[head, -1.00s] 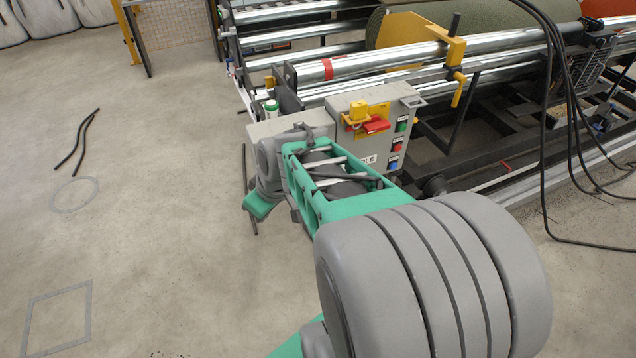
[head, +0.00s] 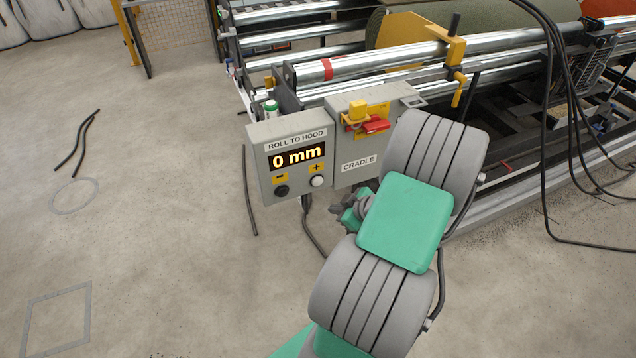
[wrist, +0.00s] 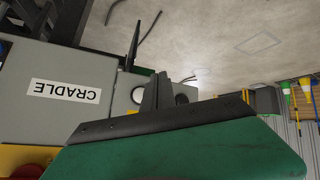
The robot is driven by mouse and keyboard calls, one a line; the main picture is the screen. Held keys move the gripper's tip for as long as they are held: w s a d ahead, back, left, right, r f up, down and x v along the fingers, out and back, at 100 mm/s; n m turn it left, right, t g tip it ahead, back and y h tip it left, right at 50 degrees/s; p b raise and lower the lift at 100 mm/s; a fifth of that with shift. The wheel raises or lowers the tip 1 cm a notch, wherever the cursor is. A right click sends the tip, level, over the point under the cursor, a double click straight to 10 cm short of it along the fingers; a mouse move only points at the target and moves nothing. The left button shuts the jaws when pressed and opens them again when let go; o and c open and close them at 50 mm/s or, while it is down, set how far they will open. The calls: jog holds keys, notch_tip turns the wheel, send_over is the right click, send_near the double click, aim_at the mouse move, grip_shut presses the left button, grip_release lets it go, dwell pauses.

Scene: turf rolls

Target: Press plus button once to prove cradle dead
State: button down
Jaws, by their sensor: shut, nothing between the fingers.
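The grey control box (head: 255,165) is labelled ROLL TO HOOD. Its display (head: 297,158) reads 0 mm. The white plus button (head: 317,181) is at the lower right of its face, and the black minus button (head: 281,191) is to its left. The wrist view shows the box upside down, with the white button (wrist: 137,95) and the dark button (wrist: 182,99) partly behind my fingers. My gripper (wrist: 157,88) is shut and empty. In the head view its dark tip (head: 338,200) shows just below and right of the plus button; contact cannot be told.
The CRADLE box (head: 350,152) adjoins on the right, with a red handle (head: 376,127) and a yellow piece (head: 357,111) on it. Metal rollers (head: 370,65) run behind. Black cables (head: 560,130) hang at right. The floor at left is mostly clear.

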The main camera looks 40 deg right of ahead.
aim_at(316, 186)
jog(key=w+d+b, duration=0.1)
jog(key=w+d, duration=0.1)
jog(key=w, duration=0.5)
jog(key=shift+w, duration=0.4)
jog(key=shift+d, duration=0.1)
jog(key=shift+b, duration=0.3)
dwell(1.2)
jog(key=shift+w+d+b, duration=0.15)
jog(key=shift+w+b, duration=0.25)
jog(key=shift+w+d+b, duration=0.1)
jog(key=shift+w+b, duration=0.25)
jog(key=shift+w, duration=0.05)
dwell(0.5)
jog(key=shift+s, duration=0.15)
jog(key=shift+s+a, duration=0.25)
jog(key=shift+s, duration=0.4)
